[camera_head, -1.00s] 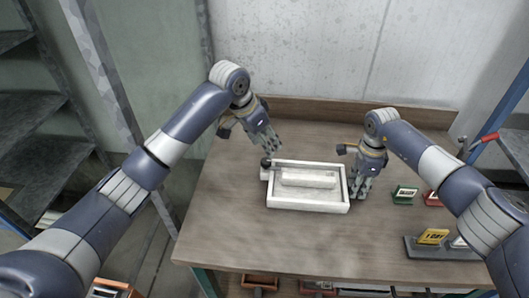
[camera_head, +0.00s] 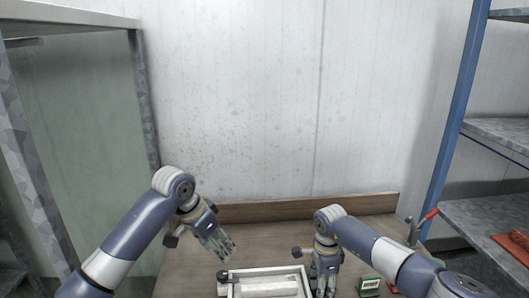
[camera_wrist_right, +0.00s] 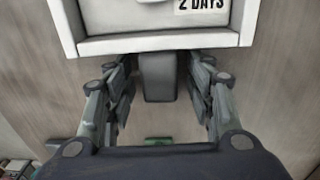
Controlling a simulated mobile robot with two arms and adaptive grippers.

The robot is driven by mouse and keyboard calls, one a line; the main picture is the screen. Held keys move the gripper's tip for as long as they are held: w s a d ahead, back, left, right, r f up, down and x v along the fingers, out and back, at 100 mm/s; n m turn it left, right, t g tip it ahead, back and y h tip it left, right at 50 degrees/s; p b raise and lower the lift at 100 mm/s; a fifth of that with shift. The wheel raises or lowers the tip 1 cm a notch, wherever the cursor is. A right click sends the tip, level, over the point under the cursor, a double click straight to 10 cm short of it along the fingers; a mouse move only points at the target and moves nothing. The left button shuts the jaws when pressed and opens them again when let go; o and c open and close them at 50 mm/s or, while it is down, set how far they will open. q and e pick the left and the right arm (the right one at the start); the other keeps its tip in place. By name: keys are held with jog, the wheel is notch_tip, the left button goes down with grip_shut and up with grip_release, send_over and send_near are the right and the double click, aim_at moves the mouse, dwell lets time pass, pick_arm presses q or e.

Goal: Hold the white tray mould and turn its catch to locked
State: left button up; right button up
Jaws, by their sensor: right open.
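The white tray mould (camera_head: 262,271) is cut off by the bottom edge of the head view. A dark round knob (camera_head: 222,275), which looks like the catch, sits at its left corner. My left gripper (camera_head: 226,252) hangs above and behind this knob, its fingers apart and empty. My right gripper (camera_head: 326,283) is at the tray's right side, pointing down. In the right wrist view the tray's rim (camera_wrist_right: 160,43) lies just beyond the open fingers. A dark grey block (camera_wrist_right: 157,77) sits between them; I cannot tell whether it belongs to the tray.
The wooden table (camera_head: 188,262) has a raised back board (camera_head: 265,210) against the pale wall. A green card holder (camera_head: 370,284) stands right of my right gripper. Shelves with a blue post (camera_head: 450,130) stand at the right, and a metal-framed panel at the left.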

notch_tip(320, 180, up, 12)
dwell(0.5)
